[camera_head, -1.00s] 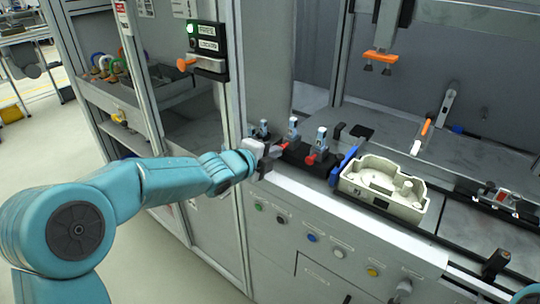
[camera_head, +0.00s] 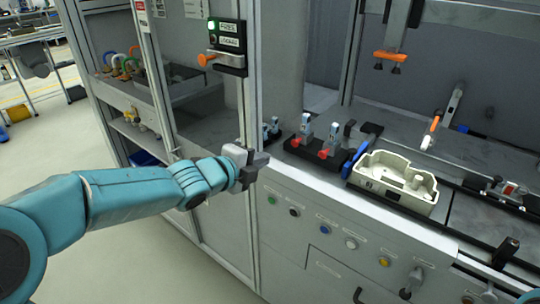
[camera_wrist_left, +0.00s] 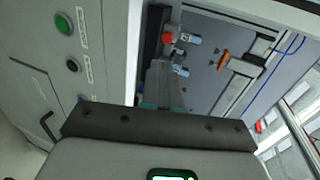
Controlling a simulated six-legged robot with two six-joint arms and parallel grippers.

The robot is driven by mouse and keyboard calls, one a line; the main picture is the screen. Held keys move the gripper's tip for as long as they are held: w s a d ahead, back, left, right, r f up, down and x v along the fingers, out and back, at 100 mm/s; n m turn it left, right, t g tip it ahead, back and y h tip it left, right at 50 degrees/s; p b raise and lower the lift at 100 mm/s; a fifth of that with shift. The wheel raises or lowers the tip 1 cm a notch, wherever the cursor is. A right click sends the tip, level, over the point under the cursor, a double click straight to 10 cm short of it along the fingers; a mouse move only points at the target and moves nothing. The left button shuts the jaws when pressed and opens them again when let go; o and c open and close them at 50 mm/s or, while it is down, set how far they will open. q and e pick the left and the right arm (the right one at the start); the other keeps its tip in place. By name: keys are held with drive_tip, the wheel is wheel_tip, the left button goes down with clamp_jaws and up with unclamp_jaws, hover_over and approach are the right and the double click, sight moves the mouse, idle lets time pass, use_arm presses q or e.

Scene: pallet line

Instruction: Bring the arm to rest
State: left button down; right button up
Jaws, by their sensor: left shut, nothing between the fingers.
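My left arm comes in from the left in the head view. Its gripper (camera_head: 258,168) is shut and empty, in front of the machine's left post, left of the toggle clamps with red tips (camera_head: 320,147). In the left wrist view the dark gripper body (camera_wrist_left: 155,127) fills the lower middle, with the panel to its left and the clamps beyond it. My right gripper is not in view.
A cream housing (camera_head: 393,182) sits on the machine bed beside a blue part (camera_head: 354,160). The front panel with several buttons (camera_head: 325,230) lies below right of the gripper. Open floor (camera_head: 130,270) shows at lower left.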

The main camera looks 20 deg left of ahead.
use_arm(q)
drive_tip(key=s+d+f+n+g+p, duration=0.3)
drive_tip(key=s+f+g+p, duration=0.15)
drive_tip(key=f, duration=0.65)
drive_tip(key=s+d+f+n+g+p, duration=0.3)
drive_tip(key=s+f+p, duration=0.25)
drive_tip(key=f, duration=0.45)
drive_tip(key=s+d+f+n+g, duration=0.1)
drive_tip(key=s+f+n+g, duration=0.2)
drive_tip(key=s+n, duration=0.6)
drive_tip(key=s+d+f+n+g+y+p, duration=0.1)
drive_tip(key=s+f+n+g, duration=0.2)
drive_tip(key=s+f+n, duration=0.3)
drive_tip(key=s+n, duration=0.3)
drive_tip(key=s, duration=0.2)
drive_tip(key=shift+s+f, duration=0.4)
